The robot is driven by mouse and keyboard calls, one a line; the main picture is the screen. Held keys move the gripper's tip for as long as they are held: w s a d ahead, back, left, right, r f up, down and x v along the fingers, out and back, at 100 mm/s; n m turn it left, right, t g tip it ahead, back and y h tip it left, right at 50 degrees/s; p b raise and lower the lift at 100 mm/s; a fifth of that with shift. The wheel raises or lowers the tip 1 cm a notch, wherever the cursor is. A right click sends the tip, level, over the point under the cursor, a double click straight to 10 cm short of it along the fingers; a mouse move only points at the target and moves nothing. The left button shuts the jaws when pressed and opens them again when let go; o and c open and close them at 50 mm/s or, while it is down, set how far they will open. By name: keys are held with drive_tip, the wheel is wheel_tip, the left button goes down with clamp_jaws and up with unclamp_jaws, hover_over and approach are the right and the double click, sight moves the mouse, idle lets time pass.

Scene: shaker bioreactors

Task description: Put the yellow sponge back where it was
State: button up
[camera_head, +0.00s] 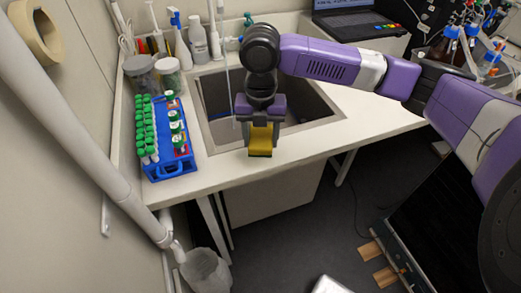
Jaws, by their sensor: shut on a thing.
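The yellow sponge (261,139) is held between the fingers of my gripper (260,143). The gripper is shut on it and points downward. In the head view the sponge appears at the front rim of the sink (219,136), near the counter's front edge. I cannot tell whether the sponge touches the counter or hangs above it. Part of the sponge is hidden behind the fingers, and the arm covers part of the sink.
A blue rack (167,165) with several green-capped tubes stands left of the sink. Jars (139,73), bottles (198,38) and a faucet (226,40) stand behind. A laptop (352,18) is at the back right. The counter right of the sink (375,115) is clear.

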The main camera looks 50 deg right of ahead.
sight(261, 159)
drive_tip(key=shift+f, duration=2.85)
drive_tip(key=shift+f, duration=0.2)
drive_tip(key=o, duration=1.3)
wheel_tip(261, 159, up, 12)
drive_tip(key=shift+r+b, duration=0.25)
drive_tip(key=shift+b, duration=0.25)
